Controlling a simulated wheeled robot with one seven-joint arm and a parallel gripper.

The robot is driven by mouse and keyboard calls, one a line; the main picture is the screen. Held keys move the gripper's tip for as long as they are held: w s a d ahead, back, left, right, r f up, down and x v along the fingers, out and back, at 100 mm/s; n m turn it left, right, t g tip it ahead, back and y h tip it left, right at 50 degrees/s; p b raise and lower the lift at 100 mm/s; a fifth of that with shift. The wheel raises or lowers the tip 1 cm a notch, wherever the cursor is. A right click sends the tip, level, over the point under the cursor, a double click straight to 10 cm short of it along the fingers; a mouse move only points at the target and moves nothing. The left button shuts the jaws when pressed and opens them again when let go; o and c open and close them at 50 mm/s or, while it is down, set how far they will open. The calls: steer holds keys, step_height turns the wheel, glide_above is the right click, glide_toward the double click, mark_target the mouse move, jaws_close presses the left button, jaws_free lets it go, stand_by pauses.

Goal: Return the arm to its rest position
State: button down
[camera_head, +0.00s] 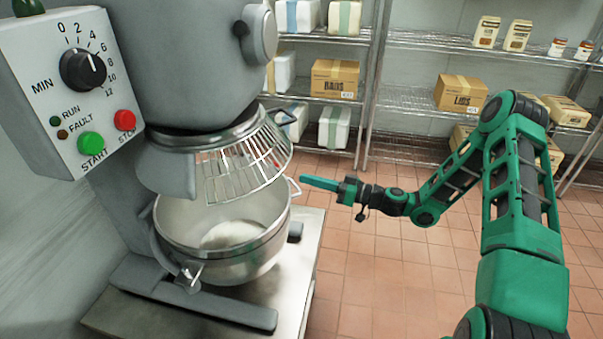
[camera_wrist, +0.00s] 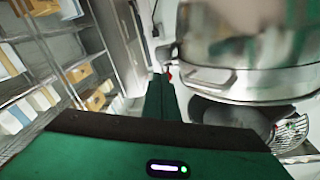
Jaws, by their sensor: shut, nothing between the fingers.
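My gripper (camera_head: 320,184) is at the end of my green arm, which reaches in from the right in the head view. Its fingers are shut and empty, pointing left, and they appear close to the rim of the mixer's steel bowl (camera_head: 268,262). I cannot tell whether they touch it. In the wrist view the shut green fingers (camera_wrist: 161,98) point away from the camera, with a large blurred steel vessel (camera_wrist: 250,60) to their right.
The grey mixer (camera_head: 190,60) with its wire guard (camera_head: 240,165) and control box (camera_head: 60,90) stands at left on a steel table (camera_head: 300,270). Wire shelves (camera_head: 410,100) with boxes (camera_head: 335,80) line the back. Tiled floor (camera_head: 400,270) is open between table and arm.

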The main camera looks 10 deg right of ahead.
steer(key=s+d+r+m+g+h, duration=0.2)
steer(key=s+d+g+h, duration=0.75)
steer(key=s+d, duration=0.6)
steer(key=s+d+r+m+h, duration=0.2)
steer(key=s+d+r+m, duration=0.2)
steer(key=s, duration=0.4)
steer(key=s+d+r+m+h, duration=0.2)
steer(key=s+d+r+m, duration=0.2)
steer(key=s, duration=0.5)
steer(key=s+d+r+m+h, duration=0.2)
steer(key=s+d+r+m, duration=0.2)
steer(key=s, duration=0.5)
steer(key=shift+d+r+m+t+h, duration=0.3)
steer(key=shift+r+m+t+h, duration=0.05)
steer(key=shift+r+m, duration=0.1)
